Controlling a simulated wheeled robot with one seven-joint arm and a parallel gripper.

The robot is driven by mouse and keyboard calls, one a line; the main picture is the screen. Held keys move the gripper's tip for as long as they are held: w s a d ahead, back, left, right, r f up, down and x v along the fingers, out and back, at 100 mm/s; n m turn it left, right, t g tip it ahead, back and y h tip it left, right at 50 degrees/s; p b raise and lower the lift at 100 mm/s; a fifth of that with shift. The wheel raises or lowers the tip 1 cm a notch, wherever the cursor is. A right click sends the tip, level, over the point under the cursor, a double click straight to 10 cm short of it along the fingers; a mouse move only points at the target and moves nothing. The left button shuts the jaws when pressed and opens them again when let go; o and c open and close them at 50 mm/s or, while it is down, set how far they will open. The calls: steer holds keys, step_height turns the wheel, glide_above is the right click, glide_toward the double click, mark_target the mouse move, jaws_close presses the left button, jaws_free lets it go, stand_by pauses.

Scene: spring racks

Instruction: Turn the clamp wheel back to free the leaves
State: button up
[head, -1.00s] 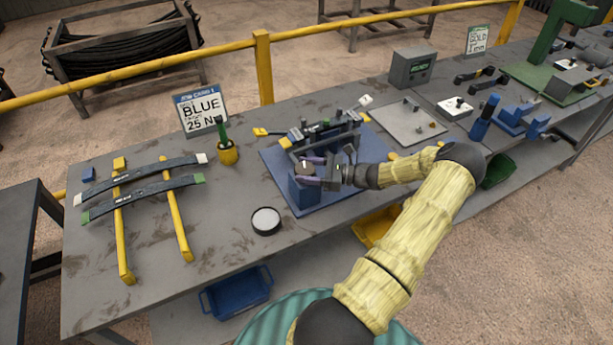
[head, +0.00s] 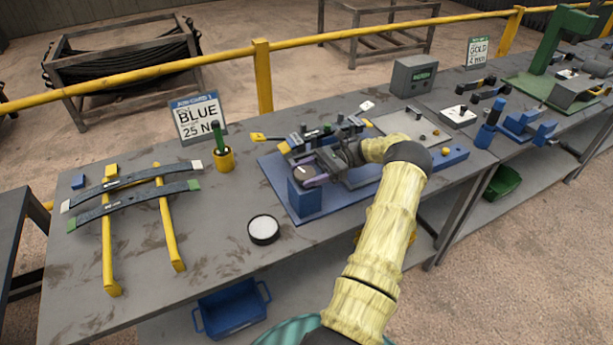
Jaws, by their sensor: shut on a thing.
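The blue clamp fixture (head: 306,203) stands on a blue base plate on the bench. The clamp wheel (head: 304,172) is a small dark disc on top of the fixture's near block. My gripper (head: 308,174) is at the wheel, with its purple-tipped fingers around it, shut on it. Dark leaves (head: 322,134) with coloured end tags lie in the fixture just behind the gripper. My wrist hides part of the leaves and the fixture's right side.
Two curved leaves (head: 135,194) rest across yellow rails at the left. A round tin (head: 263,229), a yellow pot (head: 223,159) and a BLUE 25 sign (head: 197,118) stand nearby. A grey box (head: 414,76) is at the back right. The bench front left of the tin is clear.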

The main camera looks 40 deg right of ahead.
steer(key=shift+r, duration=0.15)
steer(key=o, duration=1)
steer(key=shift+c, duration=0.2)
steer(key=shift+d, duration=0.1)
